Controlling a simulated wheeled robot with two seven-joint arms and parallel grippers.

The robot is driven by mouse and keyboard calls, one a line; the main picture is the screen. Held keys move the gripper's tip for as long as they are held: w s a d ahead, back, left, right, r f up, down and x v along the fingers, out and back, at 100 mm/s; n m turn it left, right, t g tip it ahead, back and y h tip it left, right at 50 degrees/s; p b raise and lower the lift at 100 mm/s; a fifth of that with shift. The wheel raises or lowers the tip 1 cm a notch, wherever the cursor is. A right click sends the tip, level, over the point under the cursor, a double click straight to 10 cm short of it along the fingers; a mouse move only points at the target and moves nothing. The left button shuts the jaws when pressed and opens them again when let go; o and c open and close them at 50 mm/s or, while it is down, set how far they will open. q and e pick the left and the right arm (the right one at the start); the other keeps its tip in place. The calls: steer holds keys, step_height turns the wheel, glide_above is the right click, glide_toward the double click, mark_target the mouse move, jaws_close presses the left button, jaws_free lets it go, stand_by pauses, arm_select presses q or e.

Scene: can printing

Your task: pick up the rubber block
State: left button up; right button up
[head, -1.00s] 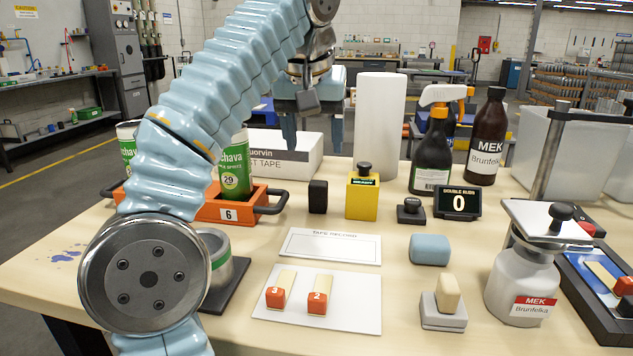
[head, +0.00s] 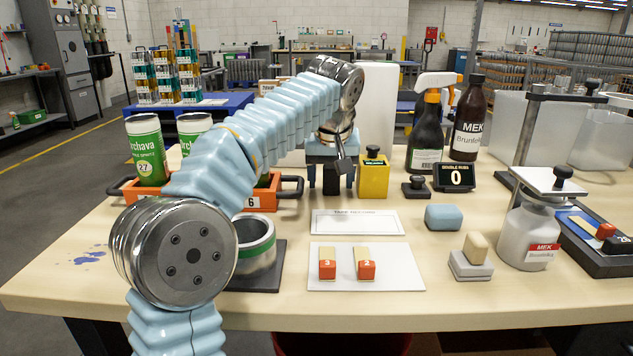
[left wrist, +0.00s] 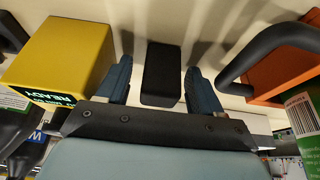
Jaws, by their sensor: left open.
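A small black block, which I take as the rubber block (head: 331,183), stands upright on the table between the orange tray and the yellow box. My left gripper (head: 331,176) is lowered over it, open, with one finger on each side. In the left wrist view the black block (left wrist: 161,72) sits between the two blue fingers (left wrist: 160,85), with a visible gap on both sides. The gripper partly hides the block in the head view. My right gripper is not in view.
The yellow box (head: 374,179) stands close on the right of the gripper. The handle of the orange tray (head: 180,203) with green cans is close on the left; it also shows in the left wrist view. A blue block (head: 443,217) and stamps lie farther right.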

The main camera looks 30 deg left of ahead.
arm_select(q)
steer(key=c, duration=1.1)
steer(key=shift+o, duration=0.2)
steer(key=shift+r, duration=0.1)
